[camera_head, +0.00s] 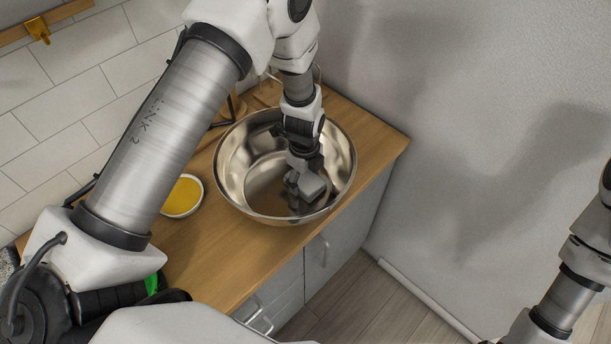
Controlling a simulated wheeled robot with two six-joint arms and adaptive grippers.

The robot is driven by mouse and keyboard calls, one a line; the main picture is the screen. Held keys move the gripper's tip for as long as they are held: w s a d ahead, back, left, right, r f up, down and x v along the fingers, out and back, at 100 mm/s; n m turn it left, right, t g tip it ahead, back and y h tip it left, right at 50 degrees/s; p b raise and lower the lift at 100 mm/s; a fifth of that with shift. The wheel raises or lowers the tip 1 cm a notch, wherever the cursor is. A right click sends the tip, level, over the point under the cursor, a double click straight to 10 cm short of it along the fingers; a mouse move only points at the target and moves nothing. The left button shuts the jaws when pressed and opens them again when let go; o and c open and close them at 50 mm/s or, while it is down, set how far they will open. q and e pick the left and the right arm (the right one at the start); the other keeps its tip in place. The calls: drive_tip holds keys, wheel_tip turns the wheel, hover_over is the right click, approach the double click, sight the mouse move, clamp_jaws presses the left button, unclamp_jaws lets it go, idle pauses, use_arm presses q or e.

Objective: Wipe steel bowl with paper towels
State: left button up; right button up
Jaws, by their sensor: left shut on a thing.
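The steel bowl (233,168) is a wide, shiny metal bowl standing upright on the wooden counter. My left arm reaches over from the left and down into it. My left gripper (304,190) is inside the bowl, low against its right front inner side. It is shut on a small pale grey piece (311,187), which looks like the paper towels, though the fingers hide much of it. I cannot tell exactly where it touches the steel. Part of my right arm shows at the lower right edge, but its gripper is out of view.
A small white dish with yellow contents (183,196) stands left of the bowl on the wooden counter (230,256). Grey cabinets (331,238) with handles are below. A tiled wall is behind on the left, and a plain wall is on the right. The counter's right end is close to the bowl.

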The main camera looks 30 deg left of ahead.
use_arm(q)
drive_tip(key=shift+s+a+f, duration=0.1)
drive_tip(key=shift+s+a, duration=0.2)
drive_tip(key=shift+s, duration=0.4)
drive_tip(key=shift+s+a, duration=0.3)
drive_tip(key=shift+s, duration=0.4)
wheel_tip(320, 180, up, 6)
drive_tip(key=p, duration=0.5)
drive_tip(key=shift+w, duration=0.1)
